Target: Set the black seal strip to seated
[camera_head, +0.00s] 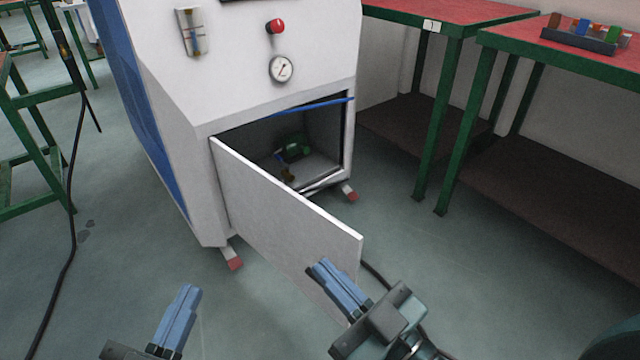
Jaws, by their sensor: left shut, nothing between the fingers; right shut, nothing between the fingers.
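The white cabinet (200,75) stands with its lower compartment open. Its white door (285,215) is swung outward from the left side of the opening. A thin dark edging (347,140) runs along the right side of the opening; I cannot tell whether this is the black seal strip. A blue strip (325,106) runs along the top of the opening. My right gripper (322,266) is shut and empty, in front of the door's lower right part. My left gripper (190,291) is shut and empty, low in front of the cabinet, apart from it.
Inside the compartment is a small green part (294,148). A red knob (275,26) and a round gauge (281,69) are on the cabinet front. Green-legged workbenches (450,12) stand at the right. A black cable (75,180) lies at the left. Floor between is clear.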

